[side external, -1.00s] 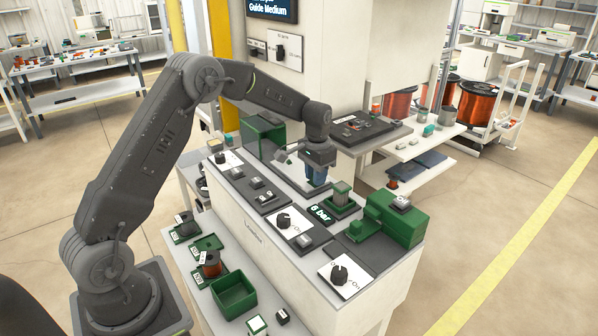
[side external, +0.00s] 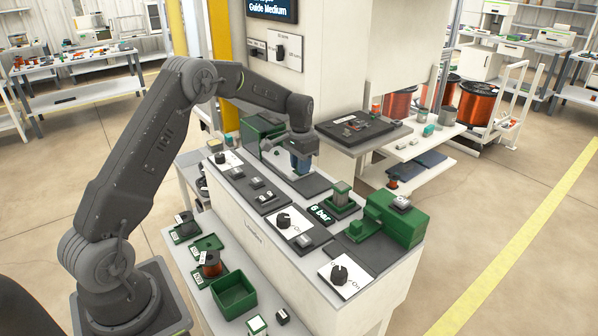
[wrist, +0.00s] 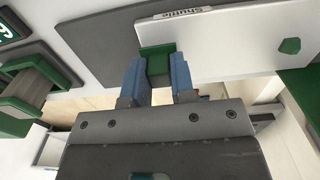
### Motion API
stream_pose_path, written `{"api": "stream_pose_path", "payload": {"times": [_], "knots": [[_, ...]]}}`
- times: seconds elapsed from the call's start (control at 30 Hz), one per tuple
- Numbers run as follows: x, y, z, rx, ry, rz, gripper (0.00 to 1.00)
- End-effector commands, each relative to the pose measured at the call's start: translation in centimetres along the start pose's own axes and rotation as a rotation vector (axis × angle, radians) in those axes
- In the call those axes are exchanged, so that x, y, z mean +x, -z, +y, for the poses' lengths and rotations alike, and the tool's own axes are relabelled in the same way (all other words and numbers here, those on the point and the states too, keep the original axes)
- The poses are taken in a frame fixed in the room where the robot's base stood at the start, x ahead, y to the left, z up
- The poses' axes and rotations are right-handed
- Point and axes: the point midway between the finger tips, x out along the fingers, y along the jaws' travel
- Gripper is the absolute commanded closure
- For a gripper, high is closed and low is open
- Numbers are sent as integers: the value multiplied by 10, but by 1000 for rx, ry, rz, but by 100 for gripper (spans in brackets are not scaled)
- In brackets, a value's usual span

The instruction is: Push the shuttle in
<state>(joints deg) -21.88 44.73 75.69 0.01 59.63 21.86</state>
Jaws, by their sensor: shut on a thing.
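The shuttle is a pale plate (wrist: 235,45) with a "Shuttle" label along its top edge in the wrist view. A green block (wrist: 159,66) stands at its left end. My gripper (wrist: 159,75) has its two blue fingers closed on the sides of this block. In the side view my gripper (side external: 302,168) points down at the back of the bench, just right of a green housing (side external: 257,130).
The bench top (side external: 262,229) carries dark panels, knobs, a "6 bar" display (side external: 320,213) and a green block unit (side external: 395,219) at right. A green bin (side external: 234,293) sits on the lower shelf. A dark tray (side external: 358,128) stands behind.

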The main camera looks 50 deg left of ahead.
Motion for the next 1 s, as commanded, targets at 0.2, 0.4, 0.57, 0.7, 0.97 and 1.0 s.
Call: {"api": "stream_pose_path", "payload": {"times": [0.2, 0.4, 0.57, 0.7, 0.97, 1.0], "knots": [[-1, 0, -16, -3, 1, 3, 97], [-1, 0, -30, -3, 1, 3, 97], [-1, 0, -40, -2, 1, 3, 97], [-1, 0, -49, -3, 1, 3, 97], [-1, 0, -67, -3, 1, 3, 97], [-1, 0, -69, -3, 1, 3, 97]]}}
